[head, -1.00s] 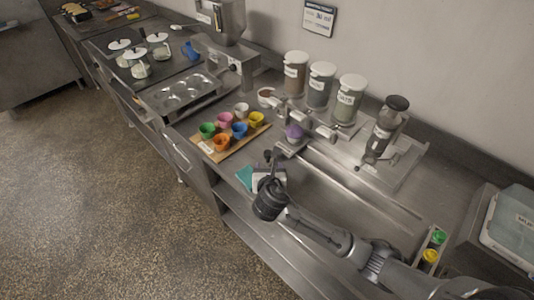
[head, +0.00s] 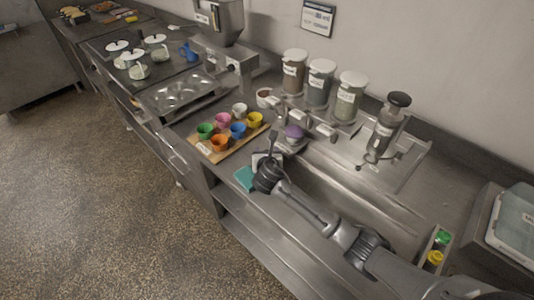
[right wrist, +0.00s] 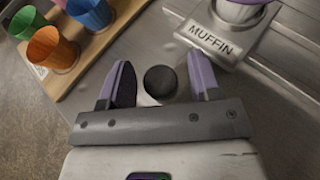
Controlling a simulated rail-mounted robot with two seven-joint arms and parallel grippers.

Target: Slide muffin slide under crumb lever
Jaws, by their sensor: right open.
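The muffin slide carries a "MUFFIN" label (right wrist: 217,41) in the right wrist view and holds a purple cup (head: 294,132). It stands at the front of the dispenser row in the head view. My right gripper (right wrist: 160,72) is open, just in front of the slide. A round black knob (right wrist: 160,81) on a pale stem shows between its two fingers, with gaps on both sides. Several dispenser jars (head: 321,84) stand behind the slide, with levers (head: 326,131) in front. I cannot read which lever is for crumb. My left gripper is not in view.
A wooden board (head: 228,150) with several coloured cups lies left of my gripper. A teal cloth (head: 245,178) lies by the counter's front edge. A grinder-like dispenser (head: 387,127) stands right.

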